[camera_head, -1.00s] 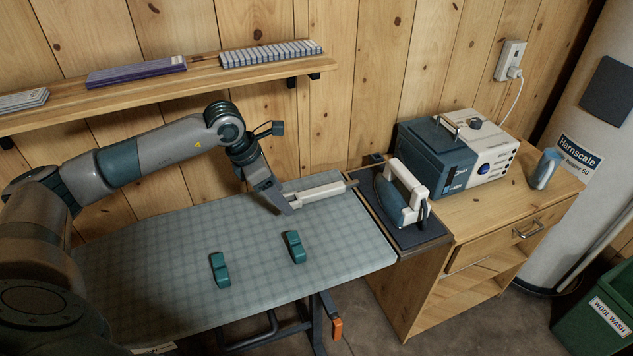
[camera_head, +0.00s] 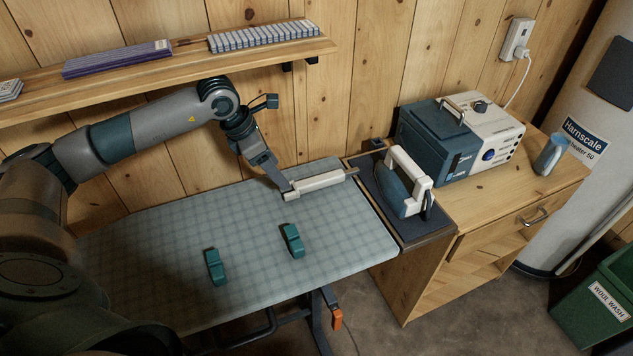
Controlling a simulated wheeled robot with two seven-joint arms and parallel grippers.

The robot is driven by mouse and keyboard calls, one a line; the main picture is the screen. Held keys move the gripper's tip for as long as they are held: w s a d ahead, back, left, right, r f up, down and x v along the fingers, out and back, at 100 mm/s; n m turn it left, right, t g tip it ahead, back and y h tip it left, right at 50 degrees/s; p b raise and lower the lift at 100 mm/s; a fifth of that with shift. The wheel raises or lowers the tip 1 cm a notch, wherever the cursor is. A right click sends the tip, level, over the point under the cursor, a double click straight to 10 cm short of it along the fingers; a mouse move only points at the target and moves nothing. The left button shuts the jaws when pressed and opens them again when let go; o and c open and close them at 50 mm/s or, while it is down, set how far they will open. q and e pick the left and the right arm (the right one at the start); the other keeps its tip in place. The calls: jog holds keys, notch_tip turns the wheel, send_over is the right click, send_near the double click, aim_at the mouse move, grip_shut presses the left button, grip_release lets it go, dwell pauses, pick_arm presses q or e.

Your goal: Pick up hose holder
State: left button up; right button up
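A long white bar with a thin metal rod at its right end, which looks like the hose holder (camera_head: 318,181), is at the far right of the grey checked ironing board (camera_head: 190,235). My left gripper (camera_head: 286,188) reaches down from the back to the bar's left end. Its fingers overlap the bar there, and I cannot tell whether they are shut on it. My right gripper is not in view.
Two teal blocks (camera_head: 215,267) (camera_head: 291,240) lie on the board. An iron (camera_head: 407,183) stands on a dark pad at the right, beside a blue and white machine (camera_head: 440,140) on a wooden cabinet (camera_head: 490,205). A wall shelf (camera_head: 190,75) hangs behind my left arm.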

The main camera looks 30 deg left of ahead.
pick_arm(q)
jog(key=shift+w+d+f, duration=0.15)
jog(key=shift+w+f, duration=0.05)
jog(key=shift+f, duration=0.4)
jog(key=shift+w+d+f+p, duration=0.1)
jog(key=shift+d+f+p, duration=0.05)
jog(key=shift+f+p, duration=0.35)
jog(key=p+x, duration=0.1)
jog(key=x, duration=0.3)
jog(key=shift+f+p, duration=0.1)
jog(key=shift+p, duration=0.25)
jog(key=shift+w+d+f, duration=0.15)
jog(key=shift+w+f, duration=0.05)
jog(key=shift+f, duration=0.25)
jog(key=c, duration=1.3)
